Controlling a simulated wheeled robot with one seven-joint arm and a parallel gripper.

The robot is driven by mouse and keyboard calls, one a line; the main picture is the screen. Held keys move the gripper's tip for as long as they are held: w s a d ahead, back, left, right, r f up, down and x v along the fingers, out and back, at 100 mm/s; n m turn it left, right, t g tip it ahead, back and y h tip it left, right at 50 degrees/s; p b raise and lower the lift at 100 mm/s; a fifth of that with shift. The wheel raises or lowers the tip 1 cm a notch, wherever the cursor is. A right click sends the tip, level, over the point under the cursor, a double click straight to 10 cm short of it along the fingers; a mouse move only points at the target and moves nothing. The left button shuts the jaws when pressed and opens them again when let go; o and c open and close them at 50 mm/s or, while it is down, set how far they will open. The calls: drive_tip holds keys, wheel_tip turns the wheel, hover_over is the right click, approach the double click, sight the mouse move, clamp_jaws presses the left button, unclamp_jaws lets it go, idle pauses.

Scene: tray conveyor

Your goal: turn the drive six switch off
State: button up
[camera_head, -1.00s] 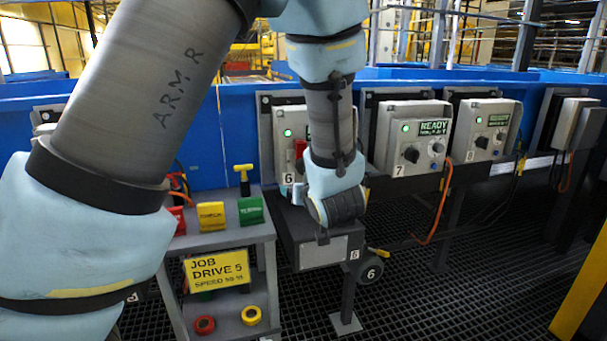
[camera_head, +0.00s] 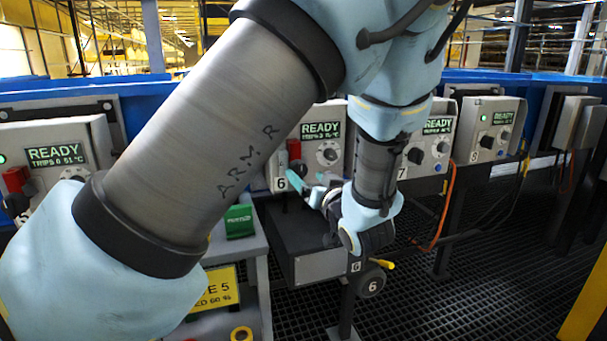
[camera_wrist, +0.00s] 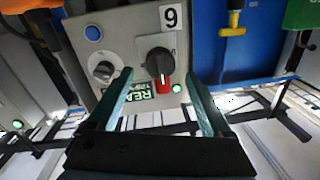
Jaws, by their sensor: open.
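The drive six box (camera_head: 340,165) is grey, with a lit READY display (camera_head: 320,130) and a number 6 plate (camera_head: 281,184). The wrist view shows this box (camera_wrist: 125,40) upside down. Its switch (camera_wrist: 158,65) is a black rotary knob with a red part at the display end; the red part (camera_head: 294,150) also shows in the head view. A green lamp (camera_wrist: 177,88) is lit beside it. My gripper (camera_wrist: 158,82) is open and empty, with its teal fingers apart, one to each side of the switch in the picture. Contact cannot be told. In the head view my gripper (camera_head: 308,185) points at the box's lower left.
Boxes 7 (camera_head: 432,165) and 8 (camera_head: 490,115) stand to the right, another READY box (camera_head: 60,135) to the left. A cart with a green block (camera_head: 239,221) stands left; my arm covers much of it.

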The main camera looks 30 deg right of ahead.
drive_tip(key=shift+w, duration=1.4)
clamp_jaws()
